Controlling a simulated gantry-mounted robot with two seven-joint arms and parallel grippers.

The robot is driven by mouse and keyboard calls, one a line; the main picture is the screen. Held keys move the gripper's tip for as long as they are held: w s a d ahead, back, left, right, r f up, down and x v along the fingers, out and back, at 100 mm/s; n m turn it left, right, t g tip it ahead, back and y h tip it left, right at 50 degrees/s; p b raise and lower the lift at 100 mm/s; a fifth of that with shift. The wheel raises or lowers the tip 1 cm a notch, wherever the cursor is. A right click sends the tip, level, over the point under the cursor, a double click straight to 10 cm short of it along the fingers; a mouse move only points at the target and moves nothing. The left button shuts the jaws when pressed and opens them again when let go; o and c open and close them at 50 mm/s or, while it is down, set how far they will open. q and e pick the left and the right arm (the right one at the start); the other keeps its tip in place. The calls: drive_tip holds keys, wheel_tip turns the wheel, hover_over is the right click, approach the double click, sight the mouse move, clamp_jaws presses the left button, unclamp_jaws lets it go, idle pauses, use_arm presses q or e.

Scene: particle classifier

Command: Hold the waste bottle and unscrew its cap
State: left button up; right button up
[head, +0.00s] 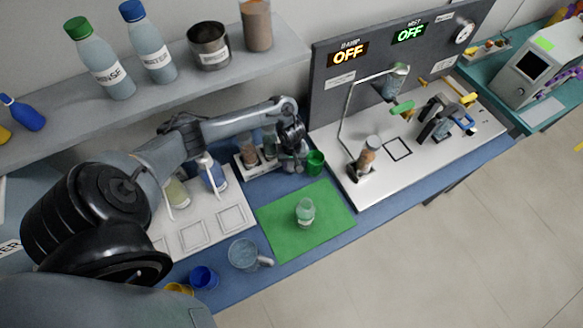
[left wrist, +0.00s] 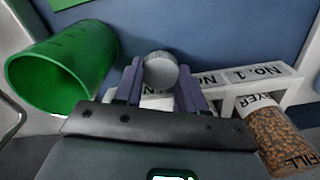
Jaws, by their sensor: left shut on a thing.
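My left gripper (head: 297,158) reaches to the right end of a white bottle rack (head: 240,165), beside a green cup (head: 314,163). In the left wrist view its fingers (left wrist: 161,85) are shut on a round, grey-topped thing (left wrist: 160,69), which looks like a bottle cap. The body below it is mostly hidden, and I see no readable waste label. A small clear bottle (head: 305,213) with a pale label stands upright on the green mat (head: 275,235), apart from the gripper. I cannot tell which bottle is the waste bottle. My right gripper is not in view.
A brown-filled bottle (left wrist: 278,138) stands close to the left gripper in the rack; the green cup (left wrist: 62,70) is on the other side. A glass mug (head: 243,254) and blue cup (head: 204,277) stand left of the mat. The machine (head: 395,185) is to the right.

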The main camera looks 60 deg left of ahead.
sight(292, 165)
use_arm(q)
drive_tip(key=shift+f+b, duration=0.35)
drive_tip(key=shift+f, duration=1.1)
drive_tip(key=shift+f, duration=0.1)
drive_tip(key=o, duration=1.2)
drive_tip(key=shift+c, duration=0.2)
